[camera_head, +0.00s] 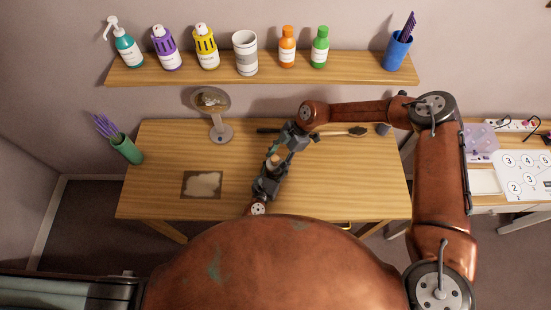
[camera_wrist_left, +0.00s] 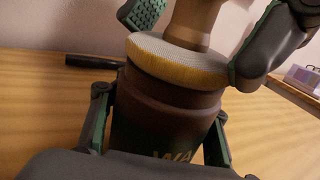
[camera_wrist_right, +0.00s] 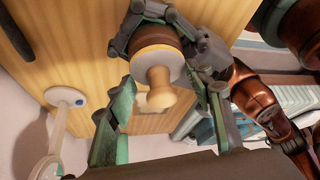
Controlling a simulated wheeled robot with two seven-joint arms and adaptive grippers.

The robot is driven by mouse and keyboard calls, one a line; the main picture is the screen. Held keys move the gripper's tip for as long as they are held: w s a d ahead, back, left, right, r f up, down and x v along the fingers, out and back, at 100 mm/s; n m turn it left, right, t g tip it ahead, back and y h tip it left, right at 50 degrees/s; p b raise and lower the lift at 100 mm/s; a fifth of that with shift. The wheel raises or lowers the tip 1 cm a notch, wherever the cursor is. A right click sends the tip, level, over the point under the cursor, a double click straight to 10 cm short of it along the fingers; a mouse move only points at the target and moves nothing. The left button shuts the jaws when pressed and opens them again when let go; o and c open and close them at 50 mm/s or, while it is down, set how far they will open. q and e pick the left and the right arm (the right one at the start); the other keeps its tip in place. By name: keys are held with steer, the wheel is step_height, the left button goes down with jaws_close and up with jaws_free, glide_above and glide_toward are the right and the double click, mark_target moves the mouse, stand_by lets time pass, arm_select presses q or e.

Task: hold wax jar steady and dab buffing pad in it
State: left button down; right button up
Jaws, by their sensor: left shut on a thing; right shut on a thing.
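The wax jar (camera_wrist_left: 165,112) is dark brown with a partly hidden label and stands upright in the left wrist view. My left gripper (camera_head: 271,177) is shut around its sides. The buffing pad (camera_wrist_left: 178,62), a pale disc with a yellow edge and tan knob handle, lies across the jar's mouth, slightly tilted, and seems to touch the rim. My right gripper (camera_head: 287,147) is shut on the pad's handle (camera_wrist_right: 159,88) from above. The pad hides the wax inside the jar. In the head view the grippers mostly cover jar and pad.
A green cup (camera_head: 126,148) stands left. A shelf (camera_head: 265,72) with several bottles hangs above. The desk's left side is mostly free.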

mark_target(276, 157)
steer(key=shift+d, duration=0.1)
steer(key=shift+r, duration=3.45)
arm_select(q)
steer(key=c, duration=0.9)
jaws_free()
